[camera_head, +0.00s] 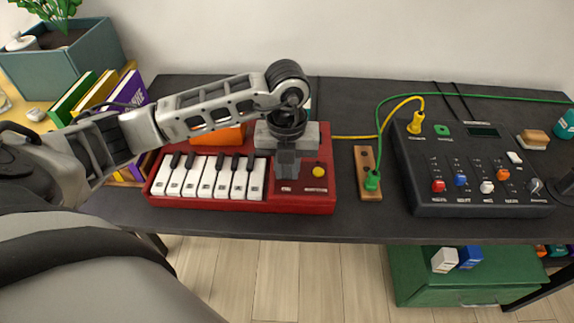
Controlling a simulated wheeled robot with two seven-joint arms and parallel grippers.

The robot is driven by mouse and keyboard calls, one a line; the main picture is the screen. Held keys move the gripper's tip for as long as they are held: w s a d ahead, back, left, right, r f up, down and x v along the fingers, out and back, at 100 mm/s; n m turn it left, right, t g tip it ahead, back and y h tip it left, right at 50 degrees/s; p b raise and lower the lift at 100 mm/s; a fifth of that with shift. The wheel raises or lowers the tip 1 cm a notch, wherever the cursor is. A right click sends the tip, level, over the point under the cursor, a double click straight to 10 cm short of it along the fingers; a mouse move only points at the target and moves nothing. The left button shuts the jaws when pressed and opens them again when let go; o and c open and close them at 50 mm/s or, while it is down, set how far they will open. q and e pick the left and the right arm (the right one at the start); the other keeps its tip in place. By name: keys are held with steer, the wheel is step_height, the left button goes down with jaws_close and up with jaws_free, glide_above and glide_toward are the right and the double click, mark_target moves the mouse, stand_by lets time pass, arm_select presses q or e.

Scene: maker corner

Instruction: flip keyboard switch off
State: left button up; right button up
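The red keyboard (325,198) lies on the dark table, with white and black keys (215,178) on its left part. Its right part has a yellow round button (319,172) and small labels too small to read. My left gripper (287,172) points down over this right part, left of the yellow button. Its fingers look closed together, with nothing seen between them. The gripper covers the panel there, so I cannot see the switch or tell whether the fingers touch it. My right gripper is not clearly visible.
A wooden strip (364,160) with a green plug (371,181) lies right of the keyboard. A dark mixer (430,200) with coloured knobs and cables stands further right. Books (95,95) and a planter (75,65) are at left. A dark shape is cut off at the right edge.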

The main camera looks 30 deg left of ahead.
arm_select(q)
steer(key=shift+w+a+r+g+h+p, duration=0.1)
steer(key=shift+w+r+g+h+p, duration=0.1)
steer(key=shift+g+h+p, duration=0.25)
jaws_close()
steer(key=shift+w+a+g+h, duration=0.15)
steer(key=shift+g+h, duration=0.2)
steer(key=shift+g, duration=0.5)
arm_select(e)
steer(key=shift+d+r, duration=0.15)
arm_select(q)
steer(key=o, duration=0.9)
jaws_free()
steer(key=shift+c, duration=0.2)
steer(key=v, duration=1.5)
steer(key=shift+r+p, duration=0.4)
arm_select(e)
steer(key=shift+r, duration=0.2)
